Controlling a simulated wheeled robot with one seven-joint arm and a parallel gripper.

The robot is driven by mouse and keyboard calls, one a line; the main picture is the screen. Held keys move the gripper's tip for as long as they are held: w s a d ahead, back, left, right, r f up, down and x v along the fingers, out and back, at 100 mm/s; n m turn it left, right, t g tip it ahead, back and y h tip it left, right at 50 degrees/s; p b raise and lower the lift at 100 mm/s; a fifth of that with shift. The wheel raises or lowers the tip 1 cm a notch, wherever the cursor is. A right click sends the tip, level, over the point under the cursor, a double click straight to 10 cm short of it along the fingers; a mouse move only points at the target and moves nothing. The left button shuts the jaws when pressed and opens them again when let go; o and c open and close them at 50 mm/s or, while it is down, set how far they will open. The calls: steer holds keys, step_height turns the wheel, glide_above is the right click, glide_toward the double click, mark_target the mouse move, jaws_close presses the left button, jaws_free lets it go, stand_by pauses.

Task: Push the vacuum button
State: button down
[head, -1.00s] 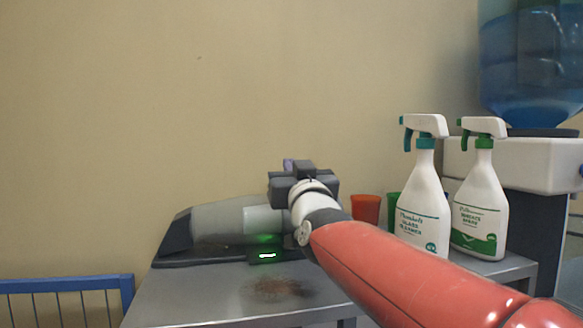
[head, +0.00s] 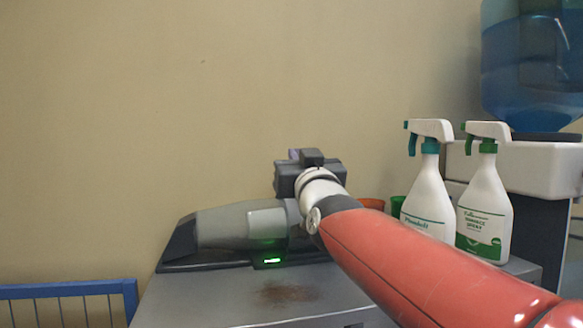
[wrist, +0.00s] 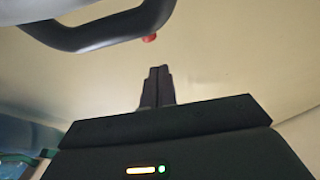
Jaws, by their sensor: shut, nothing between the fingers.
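The vacuum (head: 225,228) lies on a dark base on the grey table, its pale grey body along the wall side. A green light (head: 270,261) glows at its front. My gripper (wrist: 157,85) points at the vacuum's dark curved handle (wrist: 95,36) in the wrist view, with its two fingers shut together and empty. A small red button (wrist: 150,38) sits on the handle's underside, just beyond and slightly left of the fingertips; they appear apart from it. In the head view my gripper (head: 310,172) is above the vacuum's right end, which my arm partly hides.
Two white spray bottles, one with a teal trigger (head: 430,205) and one with a green trigger (head: 486,210), stand at the table's right. A red cup (head: 371,204) and a green cup (head: 397,205) are partly hidden by my arm. The table's front (head: 205,298) is clear except for a brown stain.

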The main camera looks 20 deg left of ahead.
steer(key=b+v, duration=0.2)
steer(key=v, duration=0.7)
steer(key=shift+s+d, duration=0.2)
steer(key=shift+f, duration=0.1)
